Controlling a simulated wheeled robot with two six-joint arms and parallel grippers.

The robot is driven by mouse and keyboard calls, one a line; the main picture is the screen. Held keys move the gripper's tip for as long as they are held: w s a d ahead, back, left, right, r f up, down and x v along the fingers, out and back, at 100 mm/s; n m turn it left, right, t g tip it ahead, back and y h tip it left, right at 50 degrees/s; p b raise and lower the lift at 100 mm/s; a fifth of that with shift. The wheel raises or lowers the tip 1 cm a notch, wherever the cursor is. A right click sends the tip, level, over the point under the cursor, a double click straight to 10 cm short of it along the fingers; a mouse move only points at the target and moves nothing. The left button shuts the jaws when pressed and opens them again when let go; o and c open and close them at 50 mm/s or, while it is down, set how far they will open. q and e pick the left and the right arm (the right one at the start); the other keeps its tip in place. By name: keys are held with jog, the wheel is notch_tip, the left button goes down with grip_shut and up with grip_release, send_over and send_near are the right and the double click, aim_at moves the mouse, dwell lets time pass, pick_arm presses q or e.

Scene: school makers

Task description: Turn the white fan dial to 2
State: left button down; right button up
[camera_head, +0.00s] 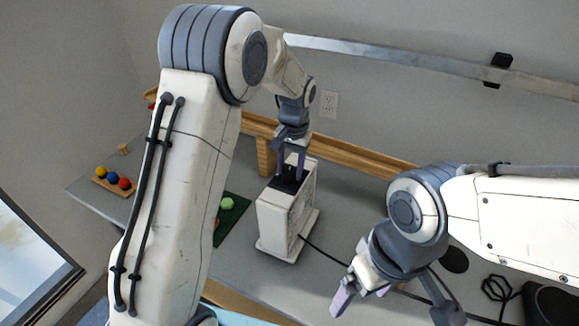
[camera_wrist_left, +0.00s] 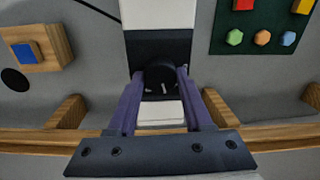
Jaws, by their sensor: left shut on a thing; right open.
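The white fan (camera_head: 275,222) stands upright on the grey table in the head view, as a white box with a dark top. Its white body (camera_wrist_left: 158,14) and black dial (camera_wrist_left: 160,75) also show in the left wrist view. My left gripper (camera_head: 290,176) points down at the top of the fan. In the left wrist view its purple fingers (camera_wrist_left: 159,84) are shut on the dial, one on each side. Pale marks show on the dial, but I cannot read its setting. My right gripper (camera_head: 363,296) is open and empty over the table, to the right of the fan.
A green board (camera_head: 232,216) with coloured pieces lies left of the fan, partly behind my left arm. A wooden block with coloured balls (camera_head: 113,183) sits at the far left. A wooden rail (camera_head: 350,152) runs behind the fan. A black cable (camera_head: 325,256) crosses the table.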

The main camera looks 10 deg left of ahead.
aim_at(292, 172)
pick_arm(q)
jog(key=shift+m, duration=0.5)
jog(key=shift+c, duration=1.5)
grip_release()
notch_tip(292, 172, up, 11)
jog(key=b, duration=0.1)
jog(key=shift+d+f+b, duration=0.2)
jog(key=shift+d+b, duration=0.1)
jog(key=shift+d, duration=0.05)
jog(key=shift+s, duration=0.1)
